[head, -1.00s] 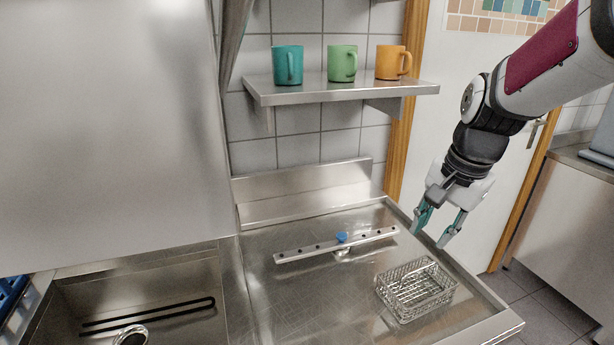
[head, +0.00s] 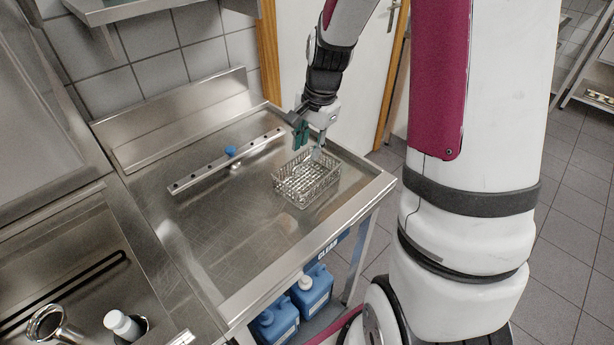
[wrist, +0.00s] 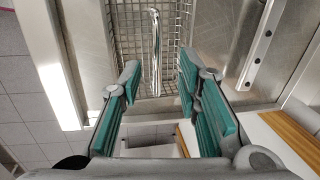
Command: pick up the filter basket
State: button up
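The filter basket (head: 307,181) is a rectangular silver wire basket standing upright on the steel draining counter (head: 225,220), near its right edge. My gripper (head: 310,143) is at the basket's far rim, pointing down. In the wrist view the basket (wrist: 179,32) is at the top, with its shiny bar-like handle (wrist: 155,45) running upright in the picture. My gripper (wrist: 158,80) is open there, its teal-padded fingers apart. The handle's lower end lies between the fingertips in the picture. I see no finger contact with it, and the exact depth is unclear.
A steel wash arm with a blue knob (head: 231,152) lies left of the basket. A sink (head: 80,285) is at the lower left. Blue canisters (head: 312,288) stand under the counter. The counter in front of the wash arm is bare.

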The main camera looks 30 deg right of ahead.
aim_at(307, 158)
jog(key=f, duration=0.5)
jog(key=shift+w+a, duration=0.1)
jog(key=shift+w, duration=0.2)
grip_shut()
